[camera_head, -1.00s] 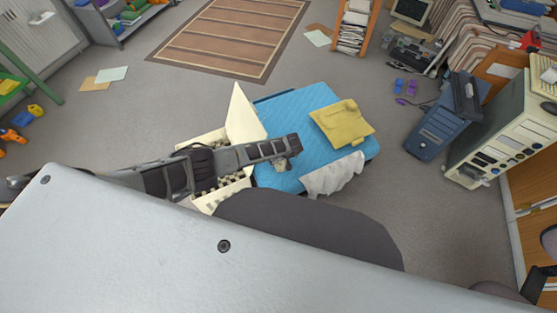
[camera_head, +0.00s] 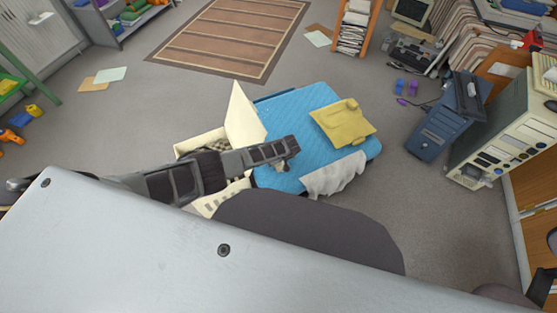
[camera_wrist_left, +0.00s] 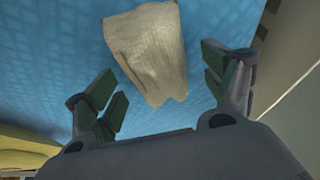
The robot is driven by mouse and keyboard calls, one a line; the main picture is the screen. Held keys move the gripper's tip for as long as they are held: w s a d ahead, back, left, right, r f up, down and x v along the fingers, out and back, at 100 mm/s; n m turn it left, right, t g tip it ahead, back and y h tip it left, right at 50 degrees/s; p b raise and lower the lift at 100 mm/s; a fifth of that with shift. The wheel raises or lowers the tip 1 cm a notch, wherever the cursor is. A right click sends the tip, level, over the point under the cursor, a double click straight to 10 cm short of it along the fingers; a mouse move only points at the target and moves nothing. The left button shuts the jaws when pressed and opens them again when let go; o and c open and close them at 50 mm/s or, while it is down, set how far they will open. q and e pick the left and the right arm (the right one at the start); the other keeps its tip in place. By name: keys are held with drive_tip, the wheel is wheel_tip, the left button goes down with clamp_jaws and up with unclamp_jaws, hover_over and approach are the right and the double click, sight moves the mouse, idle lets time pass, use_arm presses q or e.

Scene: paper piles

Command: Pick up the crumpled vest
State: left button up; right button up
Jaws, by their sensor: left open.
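The crumpled vest (camera_head: 335,175) is a whitish cloth on the front edge of the blue padded surface (camera_head: 285,110), partly hanging over it. A crumpled cream cloth, apparently the same vest (camera_wrist_left: 147,50), lies between and beyond my left fingers in the left wrist view. My left gripper (camera_head: 287,165) is above the blue surface, left of the vest in the head view. Its fingers (camera_wrist_left: 165,88) are spread, with nothing held. Contact with the cloth cannot be judged. My right gripper is not in view.
A folded yellow garment (camera_head: 343,123) lies on the blue surface behind the vest. An open cream box (camera_head: 243,118) with a raised lid stands to its left. A blue computer case (camera_head: 445,125) stands on the floor at right. Floor between it and the blue surface is clear.

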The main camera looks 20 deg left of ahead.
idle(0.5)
use_arm(q)
drive_tip(key=c, duration=1.1)
drive_tip(key=shift+r, duration=0.25)
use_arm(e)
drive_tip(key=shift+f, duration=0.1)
use_arm(q)
drive_tip(key=shift+w+r+p, duration=0.1)
drive_tip(key=shift+r+p, duration=0.25)
wheel_tip(320, 180, up, 5)
drive_tip(key=shift+p, duration=1.2)
drive_tip(key=shift+r+p, duration=0.65)
drive_tip(key=shift+r, duration=1.25)
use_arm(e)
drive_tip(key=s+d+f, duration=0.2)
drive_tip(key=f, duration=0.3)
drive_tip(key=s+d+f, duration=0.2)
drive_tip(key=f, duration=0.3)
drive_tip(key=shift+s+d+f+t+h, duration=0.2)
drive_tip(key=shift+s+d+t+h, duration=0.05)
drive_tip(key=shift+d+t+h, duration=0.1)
